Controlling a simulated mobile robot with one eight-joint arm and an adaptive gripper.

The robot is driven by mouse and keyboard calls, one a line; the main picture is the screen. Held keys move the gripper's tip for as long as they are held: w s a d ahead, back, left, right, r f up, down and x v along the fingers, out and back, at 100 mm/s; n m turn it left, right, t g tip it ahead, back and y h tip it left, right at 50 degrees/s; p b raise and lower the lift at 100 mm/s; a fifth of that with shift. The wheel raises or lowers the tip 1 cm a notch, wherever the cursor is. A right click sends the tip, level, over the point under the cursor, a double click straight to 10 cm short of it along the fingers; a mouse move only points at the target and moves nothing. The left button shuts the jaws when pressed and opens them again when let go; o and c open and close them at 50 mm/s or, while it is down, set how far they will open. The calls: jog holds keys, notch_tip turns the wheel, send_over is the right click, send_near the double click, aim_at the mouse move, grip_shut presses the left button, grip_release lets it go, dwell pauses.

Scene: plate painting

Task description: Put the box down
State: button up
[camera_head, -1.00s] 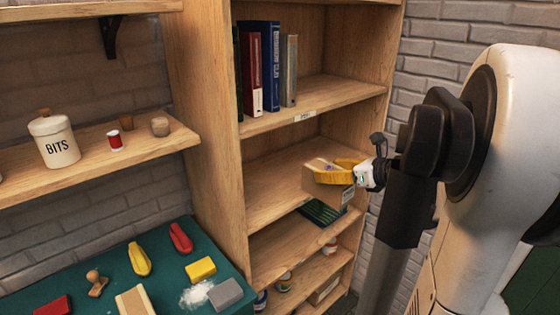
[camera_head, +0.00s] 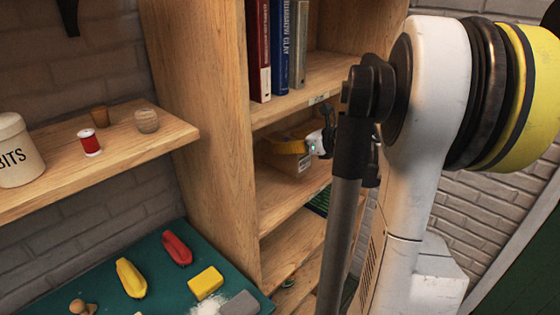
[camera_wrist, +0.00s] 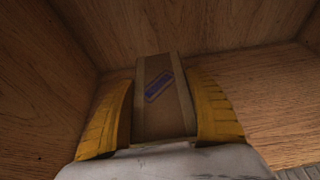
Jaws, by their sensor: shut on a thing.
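The box (camera_head: 297,163) is a small brown cardboard box inside a wooden shelf compartment, below the shelf that holds books. My gripper (camera_head: 290,142) has yellow fingers and is shut on it. In the wrist view the box (camera_wrist: 163,105) sits between the two yellow fingers of my gripper (camera_wrist: 162,112), with a blue label on its face. Wooden compartment walls surround it there. Part of the box is hidden by my gripper and arm. I cannot tell whether its underside touches the shelf board (camera_head: 290,195).
The bookcase's left side panel (camera_head: 205,120) stands close to the box. Books (camera_head: 279,50) stand on the shelf above. A side shelf (camera_head: 130,150) holds a BITS jar (camera_head: 17,150) and small items.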

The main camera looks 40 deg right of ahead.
aim_at(279, 156)
jog(key=x, duration=0.3)
jog(key=shift+s+a+f+b, duration=0.15)
jog(key=shift+a+f+b, duration=0.05)
jog(key=shift+f+b, duration=0.95)
jog(key=shift+f, duration=1)
jog(key=shift+f, duration=0.15)
jog(key=o, duration=1.4)
